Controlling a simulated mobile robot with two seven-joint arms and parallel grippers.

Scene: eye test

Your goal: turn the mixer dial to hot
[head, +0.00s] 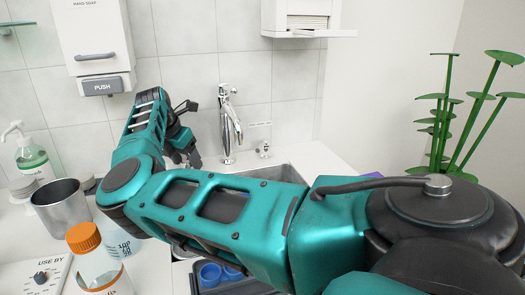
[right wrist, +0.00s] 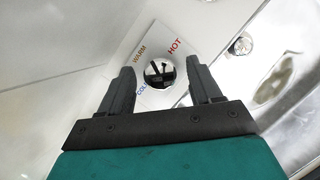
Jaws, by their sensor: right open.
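In the head view the right gripper (head: 186,158) is by the tiled wall, left of the chrome faucet (head: 230,125); I cannot make out the dial there. My left gripper is out of view.
My right arm crosses the sink (head: 275,173). A metal cup (head: 62,208), an orange-capped bottle (head: 98,262) and a green soap bottle (head: 33,160) stand left on the counter. A soap dispenser (head: 92,35) hangs above. Blue cups (head: 210,275) sit below the arm.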

